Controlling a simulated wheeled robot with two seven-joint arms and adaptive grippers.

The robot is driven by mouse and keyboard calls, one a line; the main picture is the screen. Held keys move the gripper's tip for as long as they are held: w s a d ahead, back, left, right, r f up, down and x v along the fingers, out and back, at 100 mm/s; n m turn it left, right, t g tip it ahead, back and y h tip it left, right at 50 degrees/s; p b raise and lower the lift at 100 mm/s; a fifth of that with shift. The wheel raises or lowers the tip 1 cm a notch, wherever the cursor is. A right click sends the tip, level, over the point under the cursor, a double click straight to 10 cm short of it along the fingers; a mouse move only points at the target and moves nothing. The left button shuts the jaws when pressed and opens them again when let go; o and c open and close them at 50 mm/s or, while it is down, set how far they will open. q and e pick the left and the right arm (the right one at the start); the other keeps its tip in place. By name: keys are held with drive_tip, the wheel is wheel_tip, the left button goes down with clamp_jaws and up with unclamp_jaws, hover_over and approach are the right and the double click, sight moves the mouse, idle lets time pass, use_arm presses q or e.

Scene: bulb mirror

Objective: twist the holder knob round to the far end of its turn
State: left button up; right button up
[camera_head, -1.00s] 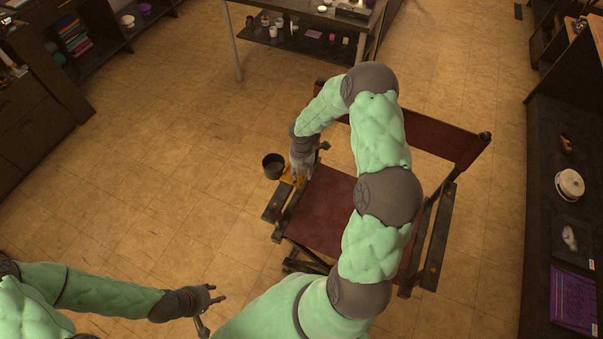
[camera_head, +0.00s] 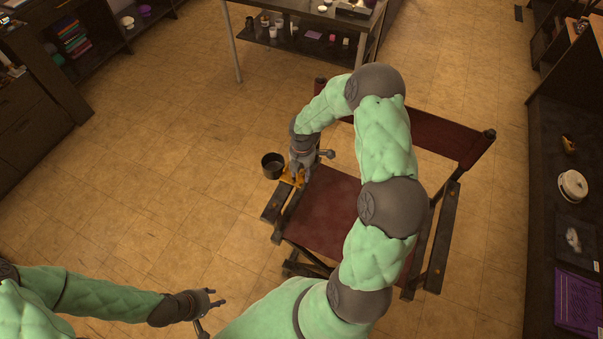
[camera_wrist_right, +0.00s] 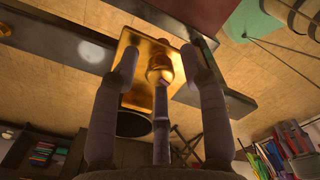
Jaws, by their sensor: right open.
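The holder is a brass bracket (camera_head: 287,180) on the left armrest of the dark red chair, with a dark round cup (camera_head: 272,160) beside it. In the right wrist view the brass plate (camera_wrist_right: 137,50) carries a round brass knob (camera_wrist_right: 160,66). My right gripper (camera_head: 299,178) is over the bracket. In its wrist view the right gripper (camera_wrist_right: 161,74) is open, with fingers around the knob; I cannot tell whether they touch it. My left gripper (camera_head: 216,300) is at lower left, away from the chair, with its fingers apart and nothing between them.
The chair's red seat (camera_head: 325,207) lies right of the holder. A table (camera_head: 300,17) with jars below stands at the back. A dark shelf (camera_head: 545,205) runs along the right side. The tiled floor (camera_head: 170,170) left of the chair is clear.

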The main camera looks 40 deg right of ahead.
drive_tip(key=shift+f+m+b, duration=0.1)
drive_tip(key=shift+m+b, duration=0.9)
drive_tip(key=shift+m, duration=0.8)
drive_tip(key=shift+m+b, duration=0.35)
drive_tip(key=shift+m, duration=0.45)
